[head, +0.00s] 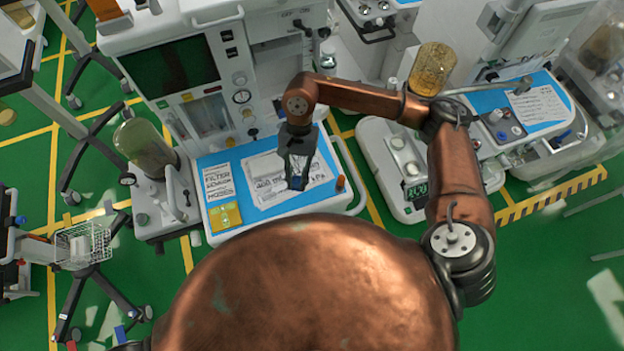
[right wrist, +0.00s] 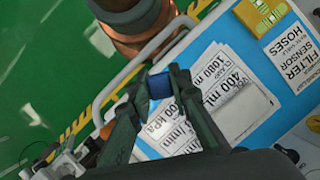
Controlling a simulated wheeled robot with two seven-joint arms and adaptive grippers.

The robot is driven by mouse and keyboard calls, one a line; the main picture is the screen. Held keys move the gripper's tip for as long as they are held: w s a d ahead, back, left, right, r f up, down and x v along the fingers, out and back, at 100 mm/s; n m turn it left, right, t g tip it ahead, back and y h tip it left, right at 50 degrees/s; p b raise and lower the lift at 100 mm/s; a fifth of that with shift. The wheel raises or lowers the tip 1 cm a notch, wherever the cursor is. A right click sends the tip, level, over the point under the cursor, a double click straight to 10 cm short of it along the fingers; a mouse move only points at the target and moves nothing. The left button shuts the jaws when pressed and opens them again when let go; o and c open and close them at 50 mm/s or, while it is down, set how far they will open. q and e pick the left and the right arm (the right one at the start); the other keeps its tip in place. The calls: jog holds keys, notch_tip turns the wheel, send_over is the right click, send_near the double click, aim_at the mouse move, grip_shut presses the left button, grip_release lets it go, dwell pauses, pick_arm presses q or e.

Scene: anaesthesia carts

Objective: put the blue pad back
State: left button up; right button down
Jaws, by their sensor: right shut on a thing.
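My right gripper (head: 297,181) reaches down over the cart's blue work surface (head: 213,163) and is shut on a small dark blue pad. The pad (right wrist: 159,86) shows between the fingertips (right wrist: 160,80) in the right wrist view. In the head view only a bit of blue shows at the fingertips. Printed white sheets (head: 262,178) lie on the work surface below the gripper. I cannot tell how high the pad is above them. My left gripper is not in view.
A yellow-green block (head: 225,216) and a filter label (head: 218,184) lie at the left of the work surface. A small orange cylinder (head: 341,184) stands near its right edge. A white rail (head: 350,165) borders that side. A second cart (head: 520,105) is at the right.

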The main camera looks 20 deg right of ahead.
jog(key=s+d+r+m+t+y+p, duration=0.1)
jog(key=s+d+m+t+y+p, duration=0.2)
jog(key=s+m, duration=0.75)
jog(key=shift+m+t, duration=0.5)
jog(key=shift+m, duration=0.35)
jog(key=w+f, duration=0.2)
jog(key=w, duration=0.2)
jog(key=w+d+f+p, duration=0.1)
jog(key=w+f, duration=0.2)
jog(key=w, duration=0.2)
jog(key=w+f+p, duration=0.1)
jog(key=w+f, duration=0.2)
jog(key=w, duration=0.2)
jog(key=shift+w+d+f, duration=0.15)
jog(key=shift+w+d, duration=0.05)
jog(key=shift+d, duration=0.05)
jog(key=shift+w+d+f, duration=0.1)
jog(key=shift+w+f, duration=0.3)
jog(key=shift+f, duration=0.1)
notch_tip(320, 180, down, 3)
jog(key=shift+w+r+p, duration=0.1)
jog(key=shift+p, duration=0.55)
jog(key=shift+f, duration=0.2)
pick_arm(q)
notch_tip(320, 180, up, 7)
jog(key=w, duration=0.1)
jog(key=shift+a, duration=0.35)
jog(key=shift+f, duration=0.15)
pick_arm(e)
jog(key=shift+f, duration=0.1)
